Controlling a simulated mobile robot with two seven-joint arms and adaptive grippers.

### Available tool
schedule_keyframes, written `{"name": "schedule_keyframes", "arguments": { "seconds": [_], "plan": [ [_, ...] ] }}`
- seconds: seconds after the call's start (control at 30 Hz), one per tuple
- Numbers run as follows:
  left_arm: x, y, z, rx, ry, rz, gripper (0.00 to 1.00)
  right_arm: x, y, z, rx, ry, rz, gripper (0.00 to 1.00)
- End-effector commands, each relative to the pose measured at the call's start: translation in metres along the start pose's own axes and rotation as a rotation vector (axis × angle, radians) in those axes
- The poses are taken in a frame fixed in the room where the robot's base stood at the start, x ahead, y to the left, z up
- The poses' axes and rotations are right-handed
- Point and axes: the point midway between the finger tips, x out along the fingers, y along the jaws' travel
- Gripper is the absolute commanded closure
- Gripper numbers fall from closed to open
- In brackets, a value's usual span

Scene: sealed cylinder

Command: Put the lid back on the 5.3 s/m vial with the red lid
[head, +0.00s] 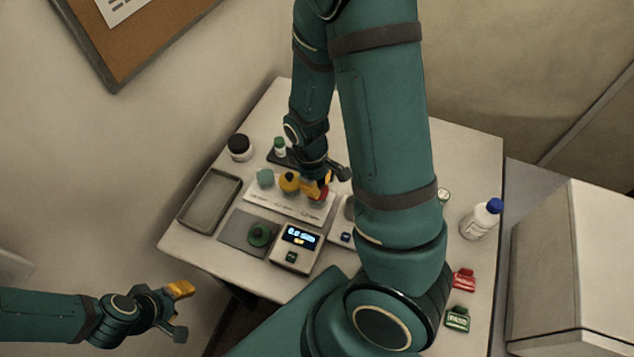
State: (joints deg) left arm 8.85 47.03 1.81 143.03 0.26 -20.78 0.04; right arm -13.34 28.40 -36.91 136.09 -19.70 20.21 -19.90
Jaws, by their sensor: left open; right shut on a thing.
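My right gripper (323,184) reaches down over the table from the top and is shut on the red lid (323,194). The lid is at the right end of a white labelled strip (288,209). The fingers and wrist hide most of what lies under the lid, so I cannot tell whether it sits on its vial. A teal lid (265,178) and a yellow lid (289,182) stand to its left along the strip. The strip's labels are too small to read. My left gripper (180,310) is open and empty, off the table at lower left.
A meter (299,237) with a lit display stands in front of the strip, beside a grey mat (234,229) holding a green round piece (260,235). An empty tray (209,198), black-capped jar (239,148) and blue-capped bottle (482,221) stand around. My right arm hides the table's middle right.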

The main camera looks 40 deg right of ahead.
Motion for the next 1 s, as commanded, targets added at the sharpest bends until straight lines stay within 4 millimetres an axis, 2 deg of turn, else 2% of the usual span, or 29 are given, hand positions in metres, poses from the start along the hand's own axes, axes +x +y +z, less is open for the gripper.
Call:
{"name": "schedule_keyframes", "arguments": {
  "seconds": [0.47,0.5,0.57,0.77,0.87,0.9,1.0],
  "plan": [
    [-0.0003,0.0001,0.0000,0.000,0.000,0.000,0.53,0.0006,0.0001,-0.0001,0.000,0.000,0.000,1.00],
    [-0.0003,0.0001,0.0000,0.000,0.000,0.000,0.53,0.0006,0.0001,-0.0001,0.000,0.000,0.000,0.73],
    [-0.0003,0.0001,0.0000,0.000,0.000,0.000,0.53,0.0006,0.0001,-0.0001,0.000,0.000,0.000,0.52],
    [-0.0003,0.0001,0.0000,0.000,0.000,0.000,0.53,0.0006,0.0001,-0.0001,0.000,0.000,0.000,0.52],
    [-0.0003,0.0001,0.0000,0.000,0.000,0.000,0.53,0.0006,0.0001,-0.0001,0.000,0.000,0.000,0.21],
    [-0.0003,0.0001,0.0000,0.000,0.000,0.000,0.53,0.0006,0.0001,-0.0001,0.000,0.000,0.000,0.18],
    [-0.0003,0.0001,0.0000,0.000,0.000,0.000,0.53,0.0006,0.0001,-0.0001,0.000,0.000,0.000,0.18]
  ]
}}
